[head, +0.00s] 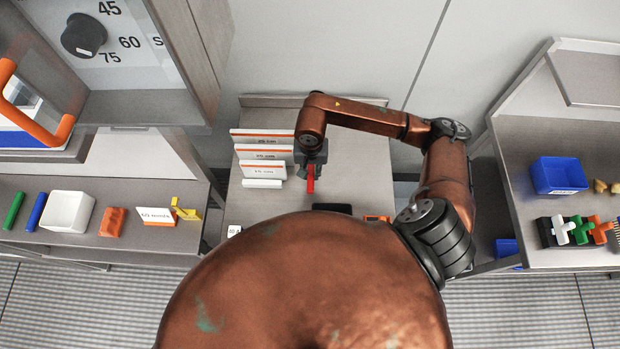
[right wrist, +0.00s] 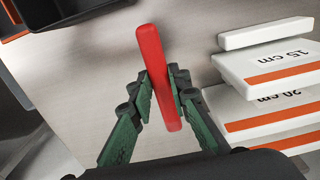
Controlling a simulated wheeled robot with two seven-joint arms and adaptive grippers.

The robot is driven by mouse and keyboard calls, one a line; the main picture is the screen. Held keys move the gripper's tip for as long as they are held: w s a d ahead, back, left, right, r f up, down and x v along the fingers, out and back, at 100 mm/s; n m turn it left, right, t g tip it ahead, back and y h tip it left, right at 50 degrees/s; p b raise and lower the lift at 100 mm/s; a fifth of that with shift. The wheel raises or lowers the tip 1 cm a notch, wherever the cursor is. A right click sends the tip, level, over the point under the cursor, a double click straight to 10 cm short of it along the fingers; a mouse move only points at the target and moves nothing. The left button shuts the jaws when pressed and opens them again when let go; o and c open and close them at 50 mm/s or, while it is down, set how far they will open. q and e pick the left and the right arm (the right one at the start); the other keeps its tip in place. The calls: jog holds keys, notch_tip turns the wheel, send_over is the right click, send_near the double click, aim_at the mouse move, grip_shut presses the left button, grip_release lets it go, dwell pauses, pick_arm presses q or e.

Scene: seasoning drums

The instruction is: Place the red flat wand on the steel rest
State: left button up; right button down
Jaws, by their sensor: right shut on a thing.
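The red flat wand (head: 310,184) is in my right gripper (head: 313,160), above the middle bench. In the right wrist view the red flat wand (right wrist: 150,50) stands between the two green fingers of my right gripper (right wrist: 162,80), which are shut on it. Its far end reaches out past the fingertips, over bare bench surface. I cannot pick out the steel rest for certain in either view. My left gripper is not in view.
White blocks with orange stripes (head: 262,152) stand left of the wand; one reads 15 cm (right wrist: 275,68). A dark tray (right wrist: 60,8) is at the wrist view's top left. The bench (head: 360,170) is clear to the right. A blue bin (head: 558,176) sits on the right shelf.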

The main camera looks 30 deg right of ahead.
jog(key=shift+f+p, duration=0.45)
jog(key=shift+f, duration=3.05)
jog(key=shift+f, duration=0.1)
jog(key=c, duration=1.8)
grip_release()
